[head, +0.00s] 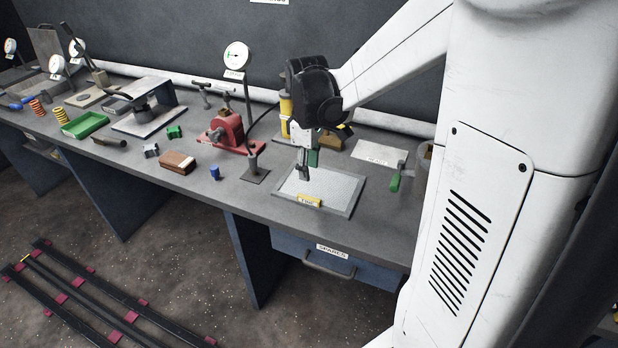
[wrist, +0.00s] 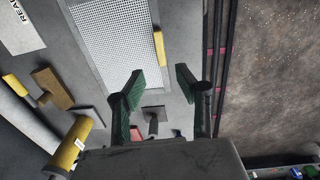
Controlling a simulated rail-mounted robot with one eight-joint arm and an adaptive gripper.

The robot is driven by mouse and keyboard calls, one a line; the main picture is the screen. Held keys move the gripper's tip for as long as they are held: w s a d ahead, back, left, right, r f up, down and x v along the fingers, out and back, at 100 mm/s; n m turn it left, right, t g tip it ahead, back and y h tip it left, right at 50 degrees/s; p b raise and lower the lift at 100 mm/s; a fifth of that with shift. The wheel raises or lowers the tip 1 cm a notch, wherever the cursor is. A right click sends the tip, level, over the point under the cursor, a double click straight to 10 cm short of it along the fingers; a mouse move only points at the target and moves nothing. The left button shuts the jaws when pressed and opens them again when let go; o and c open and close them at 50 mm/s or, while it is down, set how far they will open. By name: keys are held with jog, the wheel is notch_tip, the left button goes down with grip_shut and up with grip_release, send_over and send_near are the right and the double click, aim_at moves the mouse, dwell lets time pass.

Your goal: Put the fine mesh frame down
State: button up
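The fine mesh frame (head: 345,185) appears to lie flat on the grey workbench, above the drawer. It has a grey rim, a pale mesh and a yellow tab (head: 310,201) lettered "FINE" on its front edge. My gripper (head: 304,172) is over the frame's left part, near the tab; the head view does not show the height clearly. In the wrist view, the two green-padded fingers (wrist: 160,80) stand apart with nothing between them. The mesh frame (wrist: 112,35) and its yellow tab (wrist: 158,48) show beyond the fingertips.
A labelled plate (head: 380,152) lies behind the frame, and a green-handled tool (head: 396,180) is to its right. A red device (head: 228,131), a blue cylinder (head: 214,172) and a brown block (head: 177,163) stand to the left. The bench's front edge is close to the frame.

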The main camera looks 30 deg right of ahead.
jog(key=s+a+r+m+t, duration=0.3)
jog(key=s+a, duration=0.3)
jog(key=s, duration=0.2)
jog(key=s+a+r+m+t, duration=0.4)
jog(key=s+a+r, duration=0.2)
jog(key=s+a, duration=0.1)
jog(key=shift+s+a+r, duration=0.15)
jog(key=shift+s, duration=0.25)
jog(key=shift+f+b, duration=0.75)
dwell(0.3)
